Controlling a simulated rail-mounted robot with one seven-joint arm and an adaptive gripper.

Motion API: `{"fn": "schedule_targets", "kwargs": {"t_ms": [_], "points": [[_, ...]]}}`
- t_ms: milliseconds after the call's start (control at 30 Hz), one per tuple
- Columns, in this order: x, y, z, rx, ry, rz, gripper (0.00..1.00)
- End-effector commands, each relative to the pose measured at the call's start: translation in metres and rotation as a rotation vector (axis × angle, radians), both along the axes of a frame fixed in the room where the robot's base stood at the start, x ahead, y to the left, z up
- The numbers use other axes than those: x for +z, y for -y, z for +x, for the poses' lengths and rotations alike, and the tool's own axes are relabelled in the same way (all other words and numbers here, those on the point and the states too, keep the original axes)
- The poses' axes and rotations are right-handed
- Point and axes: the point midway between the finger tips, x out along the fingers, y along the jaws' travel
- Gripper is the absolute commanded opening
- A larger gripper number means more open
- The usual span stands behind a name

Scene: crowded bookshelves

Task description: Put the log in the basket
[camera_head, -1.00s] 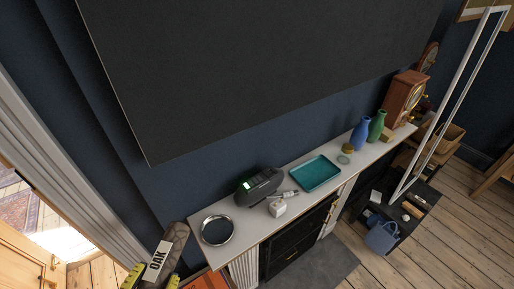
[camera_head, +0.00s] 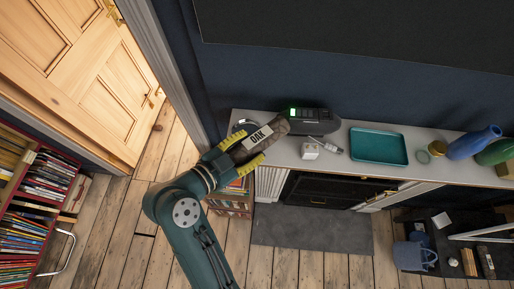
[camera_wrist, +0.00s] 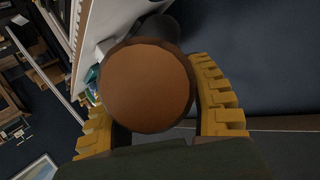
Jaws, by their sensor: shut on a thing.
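The log (camera_head: 279,127) is a short dark brown piece with a white label reading OAK. My gripper (camera_head: 252,145) is shut on it, its yellow fingers on both sides, near the left end of the white mantel shelf. In the wrist view the log's round brown end (camera_wrist: 148,85) sits between the yellow fingers and hides much of what lies beyond. No wicker basket shows clearly now.
The mantel shelf (camera_head: 340,170) bears a dark radio (camera_head: 318,126), white cube (camera_head: 310,150), teal tray (camera_head: 378,147), blue vase (camera_head: 474,142) and green vase (camera_head: 495,152). A full bookcase (camera_head: 35,195) stands at left. A grey mat (camera_head: 312,230) lies on the open wooden floor.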

Motion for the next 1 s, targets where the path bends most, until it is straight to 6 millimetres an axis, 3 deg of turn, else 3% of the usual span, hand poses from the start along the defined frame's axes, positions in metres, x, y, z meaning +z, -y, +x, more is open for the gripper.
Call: {"fn": "schedule_targets", "kwargs": {"t_ms": [400, 733, 767, 867, 1000], "points": [[-0.062, 0.0, 0.0, 0.002, 0.003, -0.001, 0.13], [-0.065, 0.0, 0.0, 0.0, 0.006, 0.0, 0.13], [-0.067, 0.0, 0.0, -0.001, 0.003, 0.001, 0.59], [-0.067, 0.0, 0.0, -0.001, 0.003, 0.001, 0.78], [-0.067, 0.0, 0.0, 0.0, 0.002, 0.0, 0.78]]}}
